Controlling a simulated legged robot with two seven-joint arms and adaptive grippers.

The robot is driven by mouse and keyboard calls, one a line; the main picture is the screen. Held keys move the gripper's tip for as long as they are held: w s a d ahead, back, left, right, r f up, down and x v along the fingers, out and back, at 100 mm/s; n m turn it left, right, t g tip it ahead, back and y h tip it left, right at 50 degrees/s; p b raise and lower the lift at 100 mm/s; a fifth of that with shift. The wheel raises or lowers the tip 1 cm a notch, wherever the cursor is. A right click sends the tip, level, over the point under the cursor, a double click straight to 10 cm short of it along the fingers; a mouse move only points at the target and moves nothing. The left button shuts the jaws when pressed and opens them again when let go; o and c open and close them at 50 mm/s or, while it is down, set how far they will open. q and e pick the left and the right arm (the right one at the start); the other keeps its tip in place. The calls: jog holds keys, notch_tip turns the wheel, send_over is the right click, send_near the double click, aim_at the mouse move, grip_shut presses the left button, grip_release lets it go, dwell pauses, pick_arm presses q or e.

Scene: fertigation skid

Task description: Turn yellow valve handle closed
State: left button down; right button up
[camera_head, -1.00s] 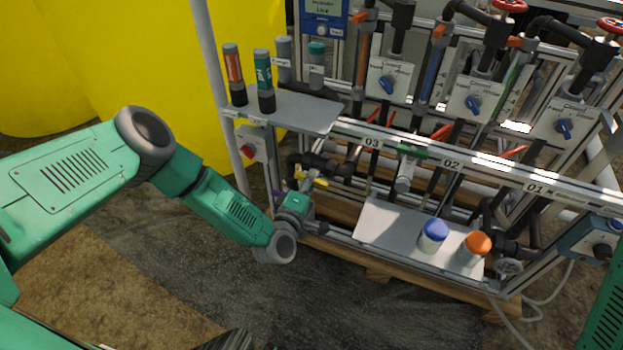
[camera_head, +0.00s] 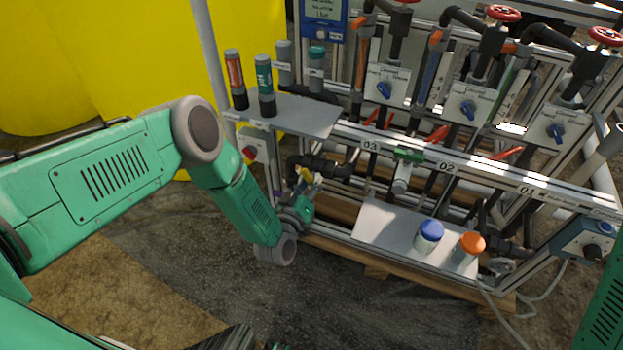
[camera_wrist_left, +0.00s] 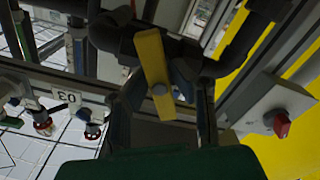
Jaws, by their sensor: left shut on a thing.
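The yellow valve handle (camera_head: 305,174) sits on black pipework at the left end of the skid, low beside the post. My left gripper (camera_head: 309,187) is at the handle. In the left wrist view its two dark fingers (camera_wrist_left: 160,92) are on either side of the handle, shut on it. In the head view the gripper partly hides the handle and valve body. My right gripper is out of view.
A grey box with a red knob (camera_head: 250,152) is left of the valve. A shelf (camera_head: 300,113) with several bottles is above. A lower shelf (camera_head: 385,225) holds a blue-capped jar (camera_head: 430,235) and an orange-capped jar (camera_head: 470,245). Open floor lies in front.

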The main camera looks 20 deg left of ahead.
pick_arm(q)
jog(key=m, duration=0.4)
jog(key=m+p, duration=0.1)
jog(key=m, duration=0.1)
jog(key=shift+s+d+f, duration=0.1)
jog(key=shift+s+f, duration=0.15)
jog(key=shift+f, duration=0.1)
dwell(0.4)
jog(key=c, duration=1.5)
grip_release()
jog(key=shift+w+r, duration=0.1)
jog(key=shift+r, duration=0.1)
jog(key=s, duration=0.8)
jog(key=s+a, duration=0.1)
jog(key=s, duration=0.3)
